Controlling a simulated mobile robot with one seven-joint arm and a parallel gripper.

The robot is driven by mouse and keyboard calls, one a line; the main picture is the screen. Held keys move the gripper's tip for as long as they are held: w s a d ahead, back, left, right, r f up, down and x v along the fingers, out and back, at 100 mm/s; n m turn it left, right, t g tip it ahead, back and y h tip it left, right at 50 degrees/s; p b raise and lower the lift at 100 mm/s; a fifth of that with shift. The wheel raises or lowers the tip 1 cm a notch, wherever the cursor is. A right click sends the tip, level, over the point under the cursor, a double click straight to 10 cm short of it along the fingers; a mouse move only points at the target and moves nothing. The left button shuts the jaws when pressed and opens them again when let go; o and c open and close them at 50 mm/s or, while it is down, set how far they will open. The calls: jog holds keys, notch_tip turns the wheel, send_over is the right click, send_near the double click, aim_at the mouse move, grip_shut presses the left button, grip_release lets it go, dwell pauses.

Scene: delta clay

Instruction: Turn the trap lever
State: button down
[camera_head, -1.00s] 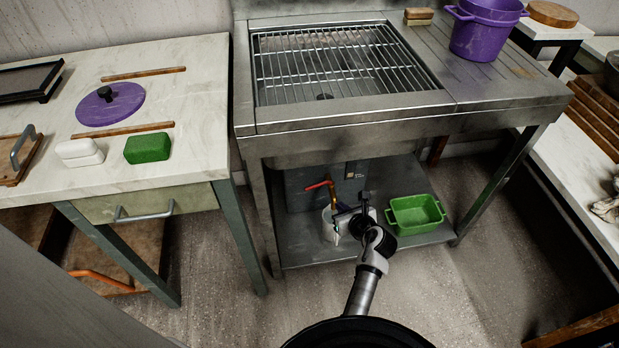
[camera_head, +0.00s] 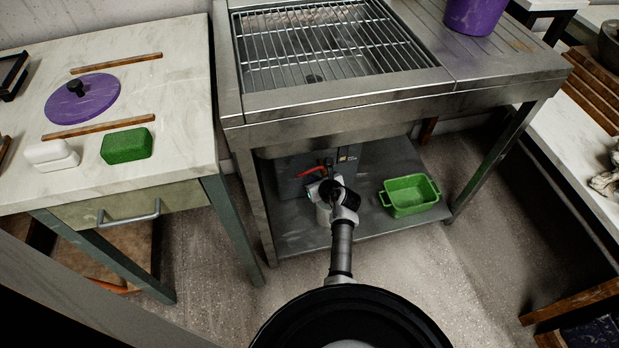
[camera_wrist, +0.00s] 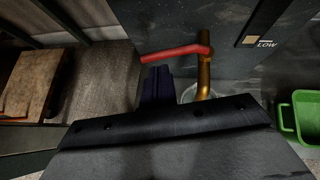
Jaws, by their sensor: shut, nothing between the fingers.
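The red trap lever (camera_head: 309,171) sits under the metal sink, in front of a dark grey box. In the wrist view the lever (camera_wrist: 174,54) runs nearly level, leftward from the top of a brass pipe (camera_wrist: 204,78). My gripper (camera_wrist: 158,73) is shut and empty, its dark fingertips just below the lever's left part in the picture. I cannot tell whether they touch it. In the head view my wrist hides the fingertips and most of the pipe.
A green tub (camera_head: 411,196) stands on the lower shelf (camera_head: 374,226), right of my arm. The sink's front edge (camera_head: 345,106) overhangs this space, and a table leg (camera_head: 232,230) stands at left. A "LOW" mark (camera_wrist: 266,44) is on the box right of the pipe.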

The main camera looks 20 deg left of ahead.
jog(key=x, duration=0.3)
jog(key=shift+w+a+f+b, duration=0.15)
jog(key=shift+w+a+b, duration=0.05)
jog(key=shift+w+b, duration=0.1)
jog(key=shift+w+a+p, duration=0.2)
jog(key=shift+a+p, duration=0.3)
jog(key=shift+p, duration=0.05)
jog(key=shift+w+a+p, duration=0.25)
jog(key=shift+a+p, duration=0.25)
jog(key=shift+p, duration=0.05)
jog(key=shift+s+d, duration=0.1)
jog(key=shift+d, duration=0.05)
